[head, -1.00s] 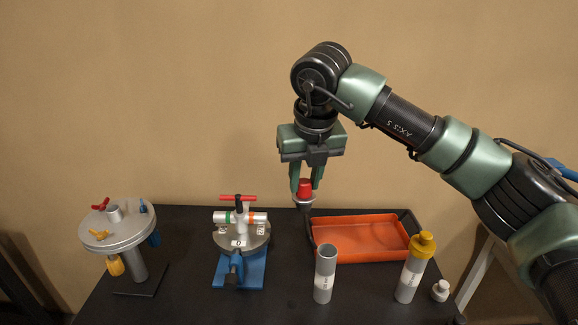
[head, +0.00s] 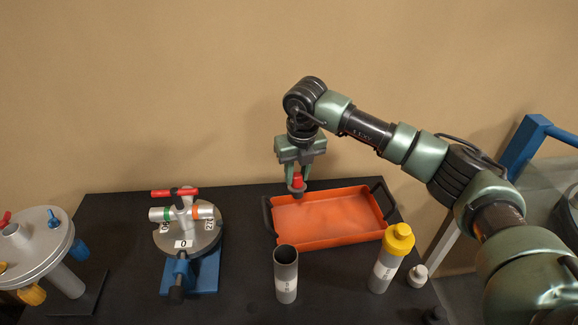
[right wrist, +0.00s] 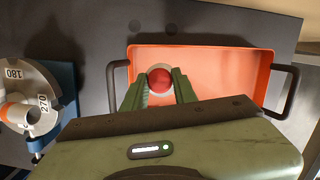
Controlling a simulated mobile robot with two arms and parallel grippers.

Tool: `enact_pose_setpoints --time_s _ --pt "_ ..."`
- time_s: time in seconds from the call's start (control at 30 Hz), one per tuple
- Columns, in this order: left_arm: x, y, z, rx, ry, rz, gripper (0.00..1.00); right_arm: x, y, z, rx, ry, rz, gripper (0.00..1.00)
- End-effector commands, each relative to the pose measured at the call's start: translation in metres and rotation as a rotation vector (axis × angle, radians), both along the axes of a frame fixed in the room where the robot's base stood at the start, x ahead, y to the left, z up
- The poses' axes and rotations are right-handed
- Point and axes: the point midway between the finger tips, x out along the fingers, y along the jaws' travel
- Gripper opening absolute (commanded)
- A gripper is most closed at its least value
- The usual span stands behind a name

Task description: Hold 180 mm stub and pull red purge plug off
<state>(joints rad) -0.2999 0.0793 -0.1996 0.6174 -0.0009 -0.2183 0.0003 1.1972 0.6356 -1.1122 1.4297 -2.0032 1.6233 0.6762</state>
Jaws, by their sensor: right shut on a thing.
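My right gripper (head: 297,182) is shut on the red plug (head: 297,181), which has a grey lower part. It holds the plug above the left part of the orange tray (head: 345,238). In the right wrist view the plug (right wrist: 160,80) sits between the two green fingers, with the tray behind it. A grey turntable (head: 205,238) on a blue base carries a horizontal tube with green and orange bands and a red T-handle (head: 163,192). Its "180" mark (right wrist: 13,73) shows in the right wrist view. My left gripper is not in view.
A grey open tube (head: 286,278), a yellow-capped bottle (head: 388,268) and a small white-grey piece (head: 417,277) stand in front of the tray. A round grey stand (head: 40,262) with coloured knobs is at far left. Black table top (head: 245,290) is bare between turntable and tube.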

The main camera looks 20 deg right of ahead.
Motion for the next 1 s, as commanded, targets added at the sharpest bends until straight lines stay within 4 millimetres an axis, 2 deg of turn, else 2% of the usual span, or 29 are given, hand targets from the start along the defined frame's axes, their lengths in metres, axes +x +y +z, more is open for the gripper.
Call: enact_pose_setpoints --time_s 0.6,0.97,1.0 --pt "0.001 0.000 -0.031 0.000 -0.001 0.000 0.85 0.000 0.000 -0.059 0.000 0.001 0.000 0.00" --pt "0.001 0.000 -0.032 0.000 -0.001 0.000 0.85 0.000 0.001 -0.063 0.000 0.000 0.000 0.00" --pt "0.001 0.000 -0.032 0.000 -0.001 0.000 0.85 0.000 0.001 -0.063 0.000 0.000 0.000 0.30"
